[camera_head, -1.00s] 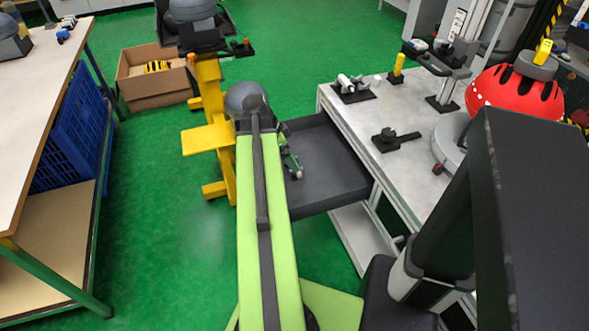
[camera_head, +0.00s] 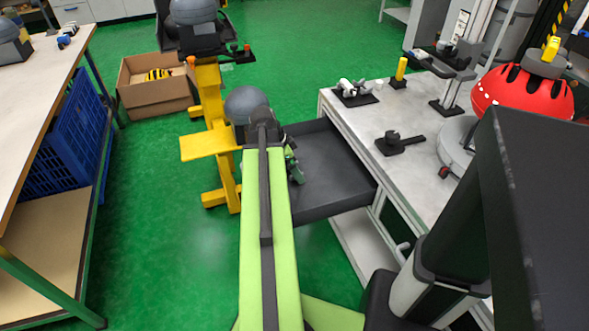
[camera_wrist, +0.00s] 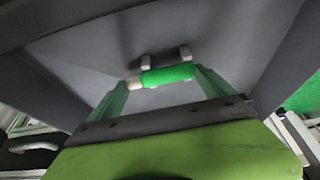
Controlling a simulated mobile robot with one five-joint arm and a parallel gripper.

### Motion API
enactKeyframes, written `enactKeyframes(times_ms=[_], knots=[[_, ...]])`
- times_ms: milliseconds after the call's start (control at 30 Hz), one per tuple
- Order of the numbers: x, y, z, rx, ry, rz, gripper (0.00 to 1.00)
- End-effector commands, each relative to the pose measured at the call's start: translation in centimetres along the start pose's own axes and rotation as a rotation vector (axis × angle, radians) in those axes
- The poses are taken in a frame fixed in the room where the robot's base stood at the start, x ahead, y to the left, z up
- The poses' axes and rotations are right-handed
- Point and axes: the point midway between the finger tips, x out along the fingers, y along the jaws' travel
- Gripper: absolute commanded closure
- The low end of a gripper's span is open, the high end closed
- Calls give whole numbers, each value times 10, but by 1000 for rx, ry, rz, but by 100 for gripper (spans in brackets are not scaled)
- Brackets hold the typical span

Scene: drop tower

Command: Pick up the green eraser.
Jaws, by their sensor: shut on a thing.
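The green eraser (camera_wrist: 168,74), with a pale end at its left, shows in the wrist view. It spans the gap between the green fingers of my gripper (camera_wrist: 162,80), which are shut on it. In the head view my gripper (camera_head: 294,168) is at the left part of the dark open drawer (camera_head: 335,165), partly hidden by my arm. I cannot make out the eraser clearly there. Two small pale stubs show just beyond the eraser in the wrist view; I cannot tell what they are.
The drawer juts out from a grey worktable (camera_head: 420,150) carrying several tools and a red helmet (camera_head: 522,92). A yellow stand (camera_head: 212,146) is close left of the drawer. A cardboard box (camera_head: 155,100) lies behind. Green floor is free between the stand and the left bench (camera_head: 40,75).

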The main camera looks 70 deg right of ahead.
Motion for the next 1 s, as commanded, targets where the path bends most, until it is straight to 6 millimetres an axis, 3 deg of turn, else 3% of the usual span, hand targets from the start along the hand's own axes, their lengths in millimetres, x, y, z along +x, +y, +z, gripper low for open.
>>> enactKeyframes(times_ms=[267, 600, 867, 1000], knots=[[-26, 0, -11, 0, 0, 0, 36], [-89, 0, -37, 1, 0, 0, 36], [-95, 0, -40, 1, 0, 0, 36], [-110, 0, -46, 1, 0, 0, 36]])
